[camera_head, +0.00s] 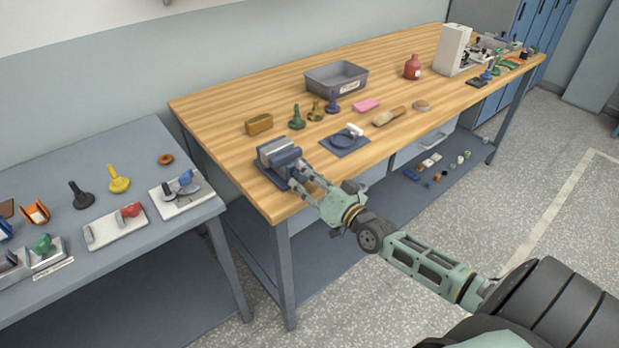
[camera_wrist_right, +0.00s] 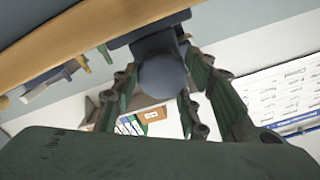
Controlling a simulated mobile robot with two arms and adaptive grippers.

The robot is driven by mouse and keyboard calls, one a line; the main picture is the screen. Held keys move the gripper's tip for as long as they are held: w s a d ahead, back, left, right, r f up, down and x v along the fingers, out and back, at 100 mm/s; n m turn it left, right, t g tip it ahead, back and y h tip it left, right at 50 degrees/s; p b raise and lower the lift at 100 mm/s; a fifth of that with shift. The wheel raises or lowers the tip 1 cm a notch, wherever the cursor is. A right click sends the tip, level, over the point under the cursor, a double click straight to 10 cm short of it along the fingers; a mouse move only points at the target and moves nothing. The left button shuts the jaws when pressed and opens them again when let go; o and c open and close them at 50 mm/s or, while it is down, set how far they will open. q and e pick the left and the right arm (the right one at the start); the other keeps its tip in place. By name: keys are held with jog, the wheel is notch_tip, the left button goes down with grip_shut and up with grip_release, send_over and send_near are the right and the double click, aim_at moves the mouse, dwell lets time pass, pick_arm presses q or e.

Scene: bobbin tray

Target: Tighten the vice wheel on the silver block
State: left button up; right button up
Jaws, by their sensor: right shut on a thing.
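The blue-grey vice (camera_head: 264,170) stands on the near left corner of the wooden workbench (camera_head: 225,130). A silver-grey block (camera_head: 277,147) appears to sit between its jaws; the picture is too small to tell how tightly. My right gripper (camera_head: 297,180) reaches the front of the vice and is shut on its wheel. In the right wrist view the rounded dark blue-grey wheel (camera_wrist_right: 162,82) sits between the two fingers of the gripper (camera_wrist_right: 160,100). In the head view the gripper mostly hides the wheel. My left gripper is not in view.
A blue mat (camera_head: 345,145) with a white-handled item lies right of the vice. Beyond stand a tan block (camera_head: 259,124), several knobbed pieces (camera_head: 297,118) and a grey bin (camera_head: 337,78). A grey side table (camera_head: 130,150) with fixtures stands at left, across a gap.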

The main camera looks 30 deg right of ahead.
jog(key=shift+s+a+f, duration=0.1)
jog(key=shift+f, duration=0.3)
dwell(0.4)
jog(key=o, duration=1.1)
jog(key=shift+r, duration=0.2)
jog(key=s, duration=0.8)
jog(key=s+d, duration=0.1)
jog(key=s, duration=0.3)
jog(key=shift+w, duration=0.1)
